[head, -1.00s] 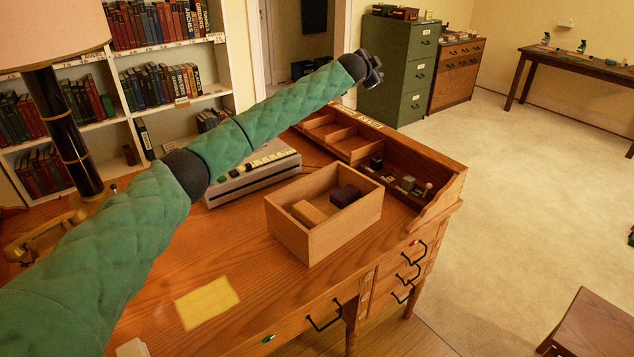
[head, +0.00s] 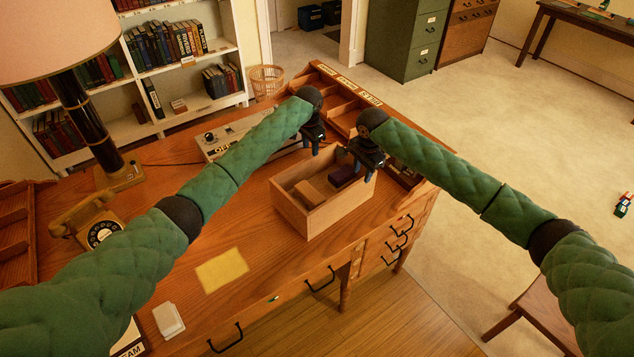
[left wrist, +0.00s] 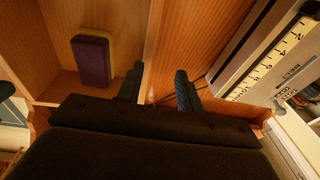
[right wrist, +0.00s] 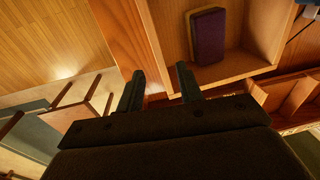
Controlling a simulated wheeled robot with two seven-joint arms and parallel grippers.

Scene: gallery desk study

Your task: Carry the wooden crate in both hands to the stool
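The wooden crate (head: 328,217) stands on the desk, open at the top. Contact cannot be told. A brown wooden stool (head: 535,312) is at lower right.
The desk (head: 255,225) carries a lamp (head: 88,130), a telephone (head: 95,222), a grey device (head: 225,138) behind the crate and a raised organiser (head: 350,90) along its far edge.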

